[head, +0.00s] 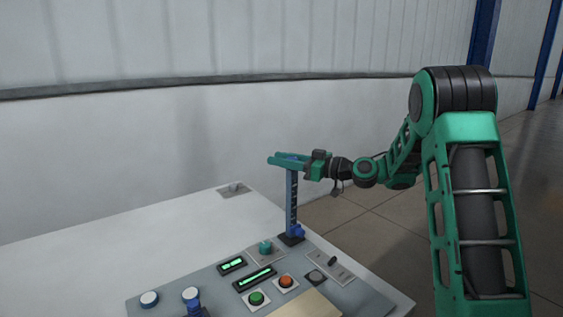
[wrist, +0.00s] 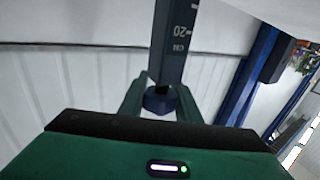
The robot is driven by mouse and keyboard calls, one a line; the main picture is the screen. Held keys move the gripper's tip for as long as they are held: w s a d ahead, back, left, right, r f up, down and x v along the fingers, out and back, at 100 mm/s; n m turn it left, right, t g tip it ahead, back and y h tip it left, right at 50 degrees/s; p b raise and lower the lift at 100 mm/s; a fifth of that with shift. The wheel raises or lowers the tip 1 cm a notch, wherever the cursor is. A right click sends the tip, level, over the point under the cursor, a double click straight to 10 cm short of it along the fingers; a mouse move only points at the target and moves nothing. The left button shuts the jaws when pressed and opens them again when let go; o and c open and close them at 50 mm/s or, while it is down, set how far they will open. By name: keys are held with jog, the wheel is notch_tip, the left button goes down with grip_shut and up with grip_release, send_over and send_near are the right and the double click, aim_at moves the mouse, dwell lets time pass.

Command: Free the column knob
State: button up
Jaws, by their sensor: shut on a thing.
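A slim blue-grey column (head: 292,203) stands upright on a dark foot at the back edge of the grey control panel. A blue knob (head: 299,231) sticks out low on its right side, apart from my gripper. My gripper (head: 276,160) is level at the column's top and shut on a blue part there; it mostly hides this part in the head view. In the wrist view the dark blue part (wrist: 159,101) sits between my green fingers (wrist: 158,104). The column also shows there (wrist: 174,45), with scale marks and a "20".
The control panel (head: 225,290) carries a green button (head: 257,298), an orange button (head: 286,281), a teal knob (head: 265,247), lit displays (head: 255,278) and a blue-based lever (head: 192,298). The white table (head: 130,245) left of it is mostly clear. A pale wall stands behind.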

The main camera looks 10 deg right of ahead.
jog(key=shift+s+a+f+n+g+y, duration=0.1)
jog(key=shift+s+n+g+y, duration=0.4)
jog(key=shift+n+g, duration=2.3)
jog(key=shift+s+a+n+g+y, duration=0.1)
jog(key=shift+s+n+g, duration=1.1)
jog(key=shift+g, duration=2.75)
jog(key=shift+s+f+n+g+y, duration=0.1)
jog(key=shift+s+n+g+y, duration=0.15)
jog(key=shift+n+g, duration=2.8)
jog(key=shift+s+n+g+h, duration=0.15)
jog(key=shift+n+g+h, duration=0.25)
jog(key=shift+g, duration=0.7)
jog(key=o, duration=1.1)
jog(key=shift+c, duration=0.2)
jog(key=shift+d, duration=0.1)
jog(key=shift+r, duration=0.2)
